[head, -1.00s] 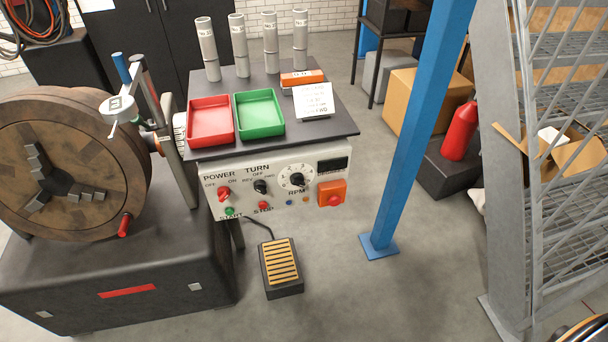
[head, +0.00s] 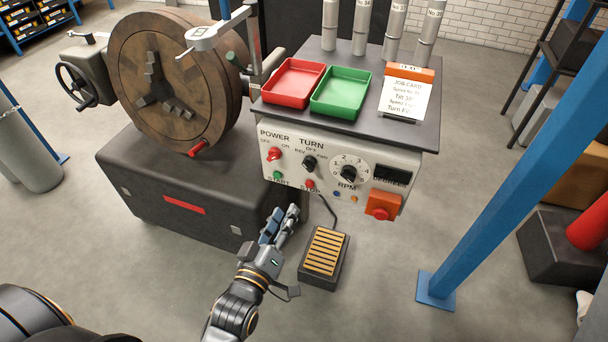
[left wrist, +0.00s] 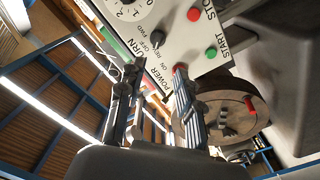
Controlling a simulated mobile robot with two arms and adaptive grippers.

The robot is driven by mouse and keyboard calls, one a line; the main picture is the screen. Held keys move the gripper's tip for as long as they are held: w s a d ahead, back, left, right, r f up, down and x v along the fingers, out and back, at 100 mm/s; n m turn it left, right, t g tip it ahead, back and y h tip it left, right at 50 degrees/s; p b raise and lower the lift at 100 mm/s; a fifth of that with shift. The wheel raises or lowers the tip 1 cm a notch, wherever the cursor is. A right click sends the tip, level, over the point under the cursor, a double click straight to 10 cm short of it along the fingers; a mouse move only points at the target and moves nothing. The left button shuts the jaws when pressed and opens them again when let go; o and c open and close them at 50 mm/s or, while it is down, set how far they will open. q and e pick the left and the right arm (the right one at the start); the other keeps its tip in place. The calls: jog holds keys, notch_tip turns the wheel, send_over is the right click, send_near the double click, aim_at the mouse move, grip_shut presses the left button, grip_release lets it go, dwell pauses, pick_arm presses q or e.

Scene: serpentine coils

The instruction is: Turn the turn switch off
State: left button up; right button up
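The turn switch (head: 309,163) is a small black knob under the TURN label on the white control panel (head: 270,148), between the red power switch (head: 274,154) and the RPM dial (head: 348,173). It also shows in the left wrist view (left wrist: 157,38), beyond the fingertips. I cannot tell for certain which mark it points at. My left gripper (head: 283,223) is below and in front of the panel, pointing up toward it and apart from it. In the left wrist view its two fingers (left wrist: 156,84) stand apart with nothing between them. My right gripper is not in view.
A green start button (head: 277,175) and red stop button (head: 310,184) sit below the switches. An orange box with a red button (head: 383,206) is at the panel's right. A foot pedal (head: 325,252) lies on the floor. A blue post (head: 510,165) stands at right.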

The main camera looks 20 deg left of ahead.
aim_at(307, 168)
pick_arm(q)
jog(key=w, duration=1.3)
jog(key=shift+w+d+r, duration=0.15)
jog(key=shift+w+d, duration=0.15)
jog(key=shift+w, duration=0.1)
grip_shut()
